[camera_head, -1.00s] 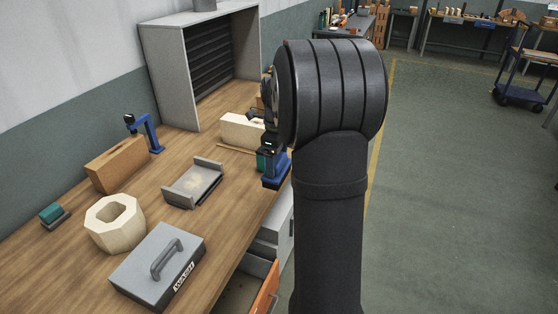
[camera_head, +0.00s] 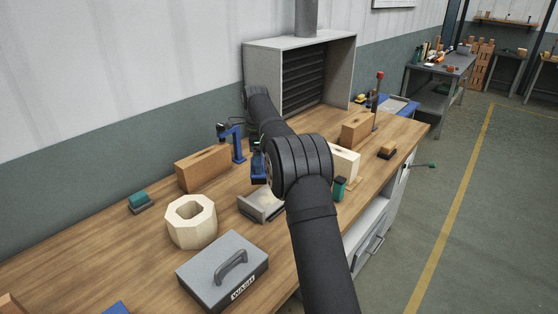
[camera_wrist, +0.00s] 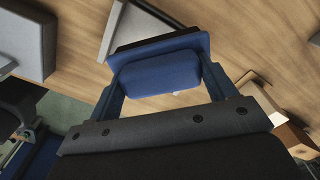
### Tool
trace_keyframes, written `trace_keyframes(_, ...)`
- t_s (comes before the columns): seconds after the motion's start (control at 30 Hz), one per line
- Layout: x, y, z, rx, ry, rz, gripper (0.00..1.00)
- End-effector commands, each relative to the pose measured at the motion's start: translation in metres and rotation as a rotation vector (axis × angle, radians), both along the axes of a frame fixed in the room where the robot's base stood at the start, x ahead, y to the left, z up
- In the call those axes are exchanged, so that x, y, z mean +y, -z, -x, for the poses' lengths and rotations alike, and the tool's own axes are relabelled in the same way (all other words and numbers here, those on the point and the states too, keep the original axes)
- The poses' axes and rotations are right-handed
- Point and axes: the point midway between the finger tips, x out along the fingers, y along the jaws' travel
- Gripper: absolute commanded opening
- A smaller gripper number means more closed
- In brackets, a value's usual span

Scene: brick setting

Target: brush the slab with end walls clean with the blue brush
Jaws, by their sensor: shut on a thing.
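The slab with end walls (camera_head: 251,212) is a grey shallow channel on the wooden bench, partly hidden behind my arm in the head view. Pale dust shows on its floor. A grey wall edge of it shows at the top of the wrist view (camera_wrist: 112,28). My gripper (camera_wrist: 160,82) is shut on the blue brush (camera_wrist: 155,72), which sits between its two fingers. In the head view, my gripper (camera_head: 258,168) is above the far left side of the slab. The wrist view does not clearly show whether the brush touches the slab.
A blue stand (camera_head: 238,148) and a brown slotted block (camera_head: 203,168) are behind and left of the slab. A cream octagonal ring (camera_head: 190,222) and a grey WASH box (camera_head: 222,270) stand nearer. A cream block (camera_head: 345,163) and green bottle (camera_head: 338,189) are on the right.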

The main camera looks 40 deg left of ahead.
Motion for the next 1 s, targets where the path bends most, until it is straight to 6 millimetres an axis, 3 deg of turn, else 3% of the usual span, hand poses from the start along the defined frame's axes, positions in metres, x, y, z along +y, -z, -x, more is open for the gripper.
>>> trace_keyframes(0.27, 0.004, 0.011, 0.002, 0.000, -0.009, 0.000, 0.59)
trace_keyframes(1.0, 0.001, 0.082, 0.002, 0.001, -0.007, 0.001, 0.59)
